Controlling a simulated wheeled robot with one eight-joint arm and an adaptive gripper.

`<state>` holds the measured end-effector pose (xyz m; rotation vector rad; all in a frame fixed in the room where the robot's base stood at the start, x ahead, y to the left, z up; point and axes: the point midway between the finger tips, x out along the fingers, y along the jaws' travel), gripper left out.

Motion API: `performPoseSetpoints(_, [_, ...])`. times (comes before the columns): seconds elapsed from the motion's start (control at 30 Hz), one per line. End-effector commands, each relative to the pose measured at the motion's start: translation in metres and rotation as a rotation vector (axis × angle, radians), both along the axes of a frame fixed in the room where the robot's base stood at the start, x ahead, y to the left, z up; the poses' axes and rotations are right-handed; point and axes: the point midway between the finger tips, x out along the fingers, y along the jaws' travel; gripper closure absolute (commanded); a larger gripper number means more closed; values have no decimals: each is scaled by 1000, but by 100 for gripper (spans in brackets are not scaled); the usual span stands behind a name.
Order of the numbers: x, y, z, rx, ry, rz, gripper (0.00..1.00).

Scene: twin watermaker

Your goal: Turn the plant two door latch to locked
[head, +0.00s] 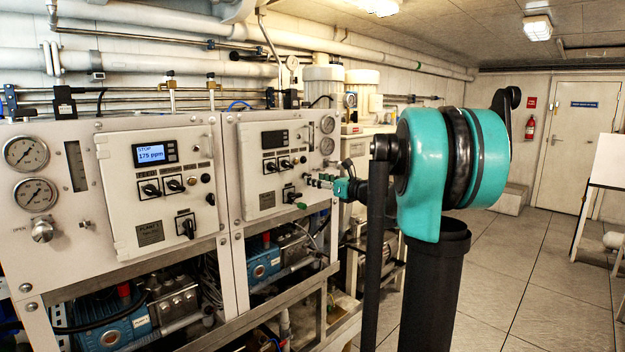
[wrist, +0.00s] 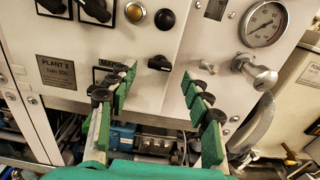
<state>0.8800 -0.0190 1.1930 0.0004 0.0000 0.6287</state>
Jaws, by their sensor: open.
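The plant two door is the white panel (head: 259,190) of the right-hand cabinet in the head view. In the wrist view its "PLANT 2" plate (wrist: 58,70) shows at the left. The latch looks to be the small black handle (wrist: 160,63) near the door's right edge, lying about level across the picture. In the head view my gripper hides that spot. My gripper (wrist: 158,78) is open, with green-padded fingers to the left and right of the latch. The latch shows between the fingertips, and I see no contact. In the head view my gripper (head: 307,191) reaches to the door's right side.
A pressure gauge (wrist: 264,23) and a steel knob (wrist: 256,74) stand right of the door. A black knob (wrist: 165,19) sits above the latch. A blue pump (head: 263,261) lies below the panel.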

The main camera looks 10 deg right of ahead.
Motion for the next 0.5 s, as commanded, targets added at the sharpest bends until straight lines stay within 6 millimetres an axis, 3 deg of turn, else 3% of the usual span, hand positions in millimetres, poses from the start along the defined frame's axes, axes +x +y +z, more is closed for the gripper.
performPoseSetpoints(0.2, [19,14,0,0,0,0,50])
performPoseSetpoints(0.5, [23,17,0,0,0,-1,50])
